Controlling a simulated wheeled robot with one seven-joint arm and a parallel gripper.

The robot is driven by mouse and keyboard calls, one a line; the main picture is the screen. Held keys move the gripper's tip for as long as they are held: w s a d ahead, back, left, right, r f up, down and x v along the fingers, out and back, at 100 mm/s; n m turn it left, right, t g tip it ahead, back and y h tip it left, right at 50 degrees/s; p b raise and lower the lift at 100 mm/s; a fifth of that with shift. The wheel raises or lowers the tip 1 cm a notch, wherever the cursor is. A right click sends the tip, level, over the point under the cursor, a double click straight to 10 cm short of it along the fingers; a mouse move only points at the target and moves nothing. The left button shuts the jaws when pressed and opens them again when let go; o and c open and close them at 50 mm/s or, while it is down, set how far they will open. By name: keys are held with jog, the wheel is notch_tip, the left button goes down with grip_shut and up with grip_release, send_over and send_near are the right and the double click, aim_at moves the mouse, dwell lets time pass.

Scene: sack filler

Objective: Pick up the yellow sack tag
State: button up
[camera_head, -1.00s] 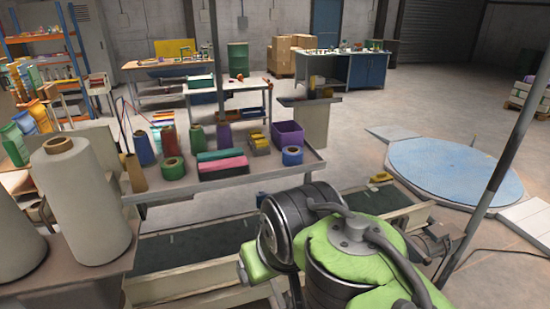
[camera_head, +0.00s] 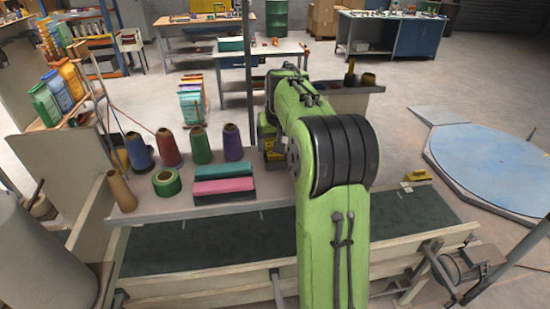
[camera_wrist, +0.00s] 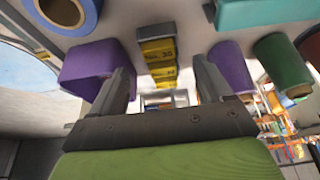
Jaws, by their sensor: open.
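Yellow sack tags (camera_wrist: 159,62), printed "No. 38", show in the wrist view in a small grey holder on the bench. Two tag faces are visible, one beyond the other. In the head view a bit of yellow (camera_head: 274,153) shows there beside my arm, which hides most of that spot. My gripper (camera_wrist: 163,72) is open and empty. Its two fingers stand apart on either side of the tags in the wrist view, and I cannot tell how far off they are. In the head view my arm hides the fingers.
A purple bin (camera_wrist: 92,62) is close on the left in the wrist view, and a purple cone (camera_wrist: 231,66) and green cone (camera_wrist: 281,62) on the right. A blue roll (camera_wrist: 88,18) and teal block (camera_wrist: 255,14) are near. The bench (camera_head: 240,203) has bare room in front.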

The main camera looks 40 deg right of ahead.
jog(key=p+x, duration=0.1)
jog(key=x, duration=0.4)
jog(key=shift+w+d+f, duration=0.2)
jog(key=shift+d+f, duration=0.05)
jog(key=shift+f, duration=0.05)
jog(key=shift+s+a+r, duration=0.1)
jog(key=shift+s+a, duration=0.05)
jog(key=shift+s, duration=0.1)
jog(key=shift+c, duration=0.5)
jog(key=c, duration=1)
